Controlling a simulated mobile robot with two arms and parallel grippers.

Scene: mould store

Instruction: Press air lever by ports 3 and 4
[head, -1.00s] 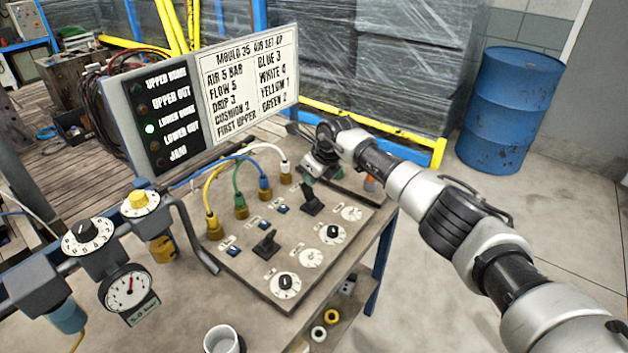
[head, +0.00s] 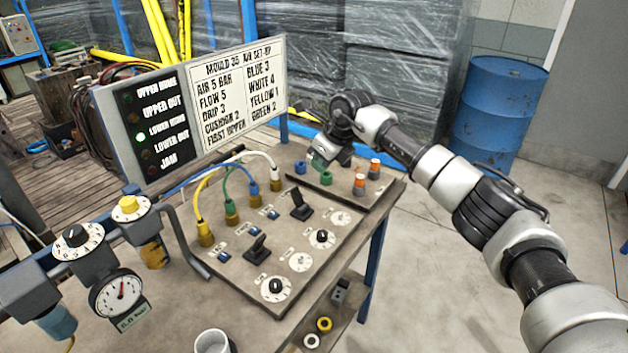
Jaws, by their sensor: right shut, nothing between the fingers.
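The air lever by the blue and white hose fittings (head: 301,207) is a black handle on a flat base, toward the far side of the sloped panel (head: 215,262). Its handle leans toward the upper left. The blue hose fitting (head: 252,191) and white hose fitting (head: 276,181) stand left of the far lever. My right gripper (head: 319,162) is shut and empty, above and behind that lever, apart from it. My left gripper is not in view.
Green knobs (head: 326,178) and orange-topped fittings (head: 360,184) stand on a plate close to my right gripper. The lamp board (head: 152,122) shows a green light at LOWER HOME. A pressure gauge (head: 116,294), white cup (head: 212,342) and blue barrel (head: 499,105) surround the bench.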

